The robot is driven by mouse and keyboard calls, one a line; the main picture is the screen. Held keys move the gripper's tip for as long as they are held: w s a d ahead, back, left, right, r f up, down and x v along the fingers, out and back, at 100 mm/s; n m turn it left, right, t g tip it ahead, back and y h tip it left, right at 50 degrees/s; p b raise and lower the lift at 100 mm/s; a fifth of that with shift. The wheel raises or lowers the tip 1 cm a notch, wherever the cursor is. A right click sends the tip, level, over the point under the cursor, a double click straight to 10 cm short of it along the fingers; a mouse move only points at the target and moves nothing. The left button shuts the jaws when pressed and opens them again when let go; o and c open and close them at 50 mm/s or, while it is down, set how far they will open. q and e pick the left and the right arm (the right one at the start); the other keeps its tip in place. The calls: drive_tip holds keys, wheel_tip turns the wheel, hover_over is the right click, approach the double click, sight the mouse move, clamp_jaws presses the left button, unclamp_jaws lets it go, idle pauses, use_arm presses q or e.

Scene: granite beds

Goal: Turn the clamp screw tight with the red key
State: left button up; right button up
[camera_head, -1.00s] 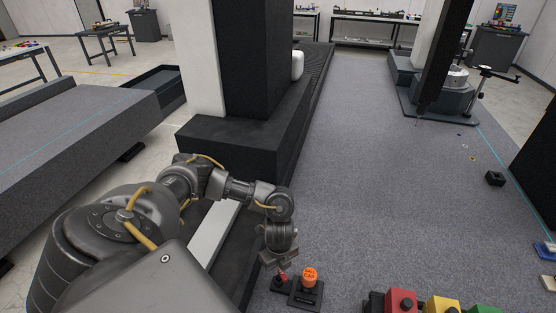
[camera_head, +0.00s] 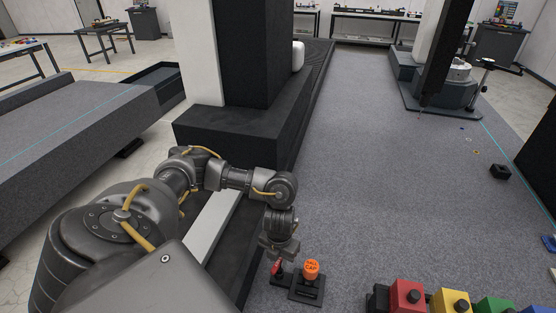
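A small red part (camera_head: 277,268), likely the red key, stands upright on a small black base (camera_head: 284,280) at the bottom middle. My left gripper (camera_head: 277,254) points down right over it and hides its top edge. The fingertips are too small and dark to tell whether they are open or touch the red part. An orange cap with dark lettering (camera_head: 311,268) sits on a black block (camera_head: 306,290) just right of the red part. I cannot make out a clamp screw. My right gripper is not in view.
Red (camera_head: 406,296), yellow (camera_head: 450,302) and green (camera_head: 492,306) boxes with black knobs stand at the bottom right. A dark column base (camera_head: 240,135) is beyond my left arm. A small black block (camera_head: 500,171) lies on the grey granite surface (camera_head: 385,190), which is mostly clear.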

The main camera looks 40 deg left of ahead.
use_arm(q)
wheel_tip(320, 180, up, 6)
drive_tip(key=p, duration=0.5)
drive_tip(key=shift+r+p, duration=0.1)
drive_tip(key=shift+p, duration=0.25)
wheel_tip(320, 180, up, 11)
drive_tip(key=p, duration=0.1)
drive_tip(key=shift+f+p, duration=0.2)
drive_tip(key=shift+p, duration=0.15)
drive_tip(key=shift+s, duration=0.1)
